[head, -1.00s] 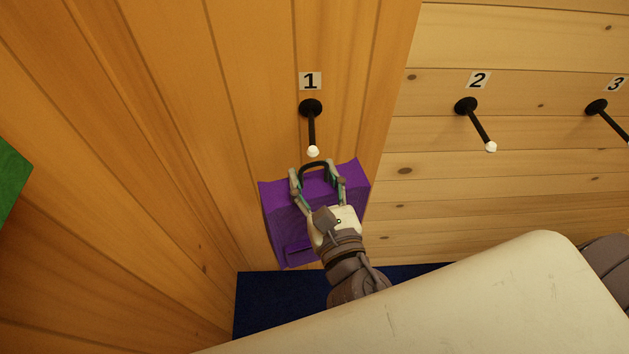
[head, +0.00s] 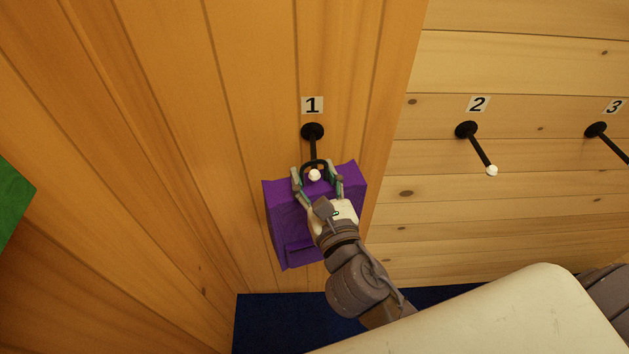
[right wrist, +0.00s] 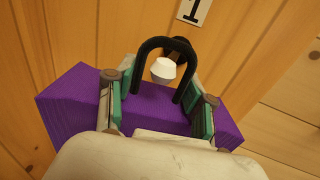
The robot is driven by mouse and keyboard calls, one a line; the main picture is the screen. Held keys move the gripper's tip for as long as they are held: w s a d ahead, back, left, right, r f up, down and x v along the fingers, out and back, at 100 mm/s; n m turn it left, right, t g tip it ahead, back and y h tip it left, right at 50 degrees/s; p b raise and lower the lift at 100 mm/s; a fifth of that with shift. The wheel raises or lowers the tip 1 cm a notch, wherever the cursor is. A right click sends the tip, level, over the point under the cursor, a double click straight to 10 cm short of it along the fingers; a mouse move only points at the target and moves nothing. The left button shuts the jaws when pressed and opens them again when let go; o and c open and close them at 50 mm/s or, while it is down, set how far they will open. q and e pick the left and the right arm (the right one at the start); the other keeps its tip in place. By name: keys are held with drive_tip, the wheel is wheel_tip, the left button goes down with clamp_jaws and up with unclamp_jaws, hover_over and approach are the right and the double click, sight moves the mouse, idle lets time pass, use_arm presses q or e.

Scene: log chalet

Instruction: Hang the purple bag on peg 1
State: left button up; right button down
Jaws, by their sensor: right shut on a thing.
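The purple bag (head: 289,226) hangs from my right gripper (head: 317,178), which is shut on its black loop handle. In the right wrist view, the bag (right wrist: 68,98) lies behind the green finger pads, and the handle (right wrist: 152,45) arches up between them. Peg 1 (head: 313,147) is a black rod with a white tip, under the label 1. In the right wrist view, its white tip (right wrist: 163,69) appears inside the handle's arch; whether the tip has passed through the loop is hard to tell. My left gripper is not in view.
Peg 2 (head: 480,148) and peg 3 (head: 610,141) stick out of the wall to the right, both empty. A green thing (head: 12,205) shows at the left edge. A dark blue surface (head: 265,320) lies below.

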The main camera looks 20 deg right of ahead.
drive_tip(key=shift+w+d, duration=0.3)
drive_tip(key=shift+w, duration=0.65)
drive_tip(key=shift+w+d+f, duration=0.15)
drive_tip(key=shift+w+f, duration=0.15)
drive_tip(key=shift+w, duration=0.15)
drive_tip(key=shift+f+p, duration=0.1)
drive_tip(key=shift+p, duration=0.2)
drive_tip(key=shift+c, duration=1.9)
unclamp_jaws()
drive_tip(key=shift+o, duration=0.2)
drive_tip(key=shift+f, duration=0.2)
